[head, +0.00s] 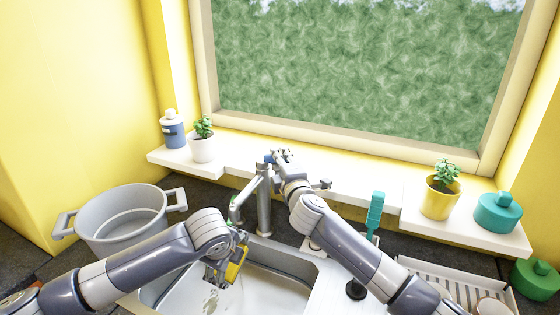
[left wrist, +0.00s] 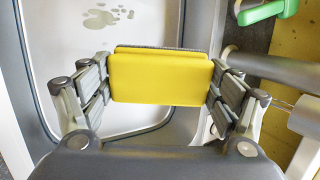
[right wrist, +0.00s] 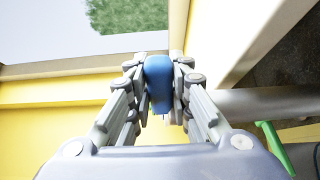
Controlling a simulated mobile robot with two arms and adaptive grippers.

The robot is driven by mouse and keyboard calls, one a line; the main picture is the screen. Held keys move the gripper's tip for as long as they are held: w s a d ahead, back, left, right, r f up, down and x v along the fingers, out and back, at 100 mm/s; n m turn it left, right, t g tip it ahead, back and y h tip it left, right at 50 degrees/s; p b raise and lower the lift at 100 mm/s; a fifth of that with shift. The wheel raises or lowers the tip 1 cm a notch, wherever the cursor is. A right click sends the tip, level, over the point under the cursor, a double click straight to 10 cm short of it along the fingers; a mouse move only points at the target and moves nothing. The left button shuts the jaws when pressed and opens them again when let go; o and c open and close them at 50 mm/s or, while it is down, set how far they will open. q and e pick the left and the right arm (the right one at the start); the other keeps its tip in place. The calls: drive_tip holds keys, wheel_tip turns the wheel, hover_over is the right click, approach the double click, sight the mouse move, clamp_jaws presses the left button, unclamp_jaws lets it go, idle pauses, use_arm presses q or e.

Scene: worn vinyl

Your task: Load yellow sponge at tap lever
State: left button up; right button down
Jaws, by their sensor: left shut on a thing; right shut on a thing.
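The yellow sponge (head: 236,264) is in my left gripper (head: 224,268), held over the sink basin below the tap spout. In the left wrist view the sponge (left wrist: 160,78) is gripped by its two short ends, with a thin grey layer along its far edge. The grey tap (head: 264,208) stands behind the sink. My right gripper (head: 280,158) is at the tap's top, shut on the blue-ended tap lever (right wrist: 158,76). The lever's blue end sits between the fingers in the right wrist view; the fingers hide part of it.
A large grey pot (head: 122,218) stands left of the sink (head: 275,290). A teal-handled brush (head: 375,215) stands upright to the right. A dish rack (head: 450,282) is at the right. Plants, a bottle (head: 173,132) and a teal jar (head: 497,213) line the sill.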

drive_tip(key=shift+f, duration=0.1)
drive_tip(key=c, duration=1.4)
unclamp_jaws()
drive_tip(key=shift+c, duration=0.2)
drive_tip(key=v, duration=1.2)
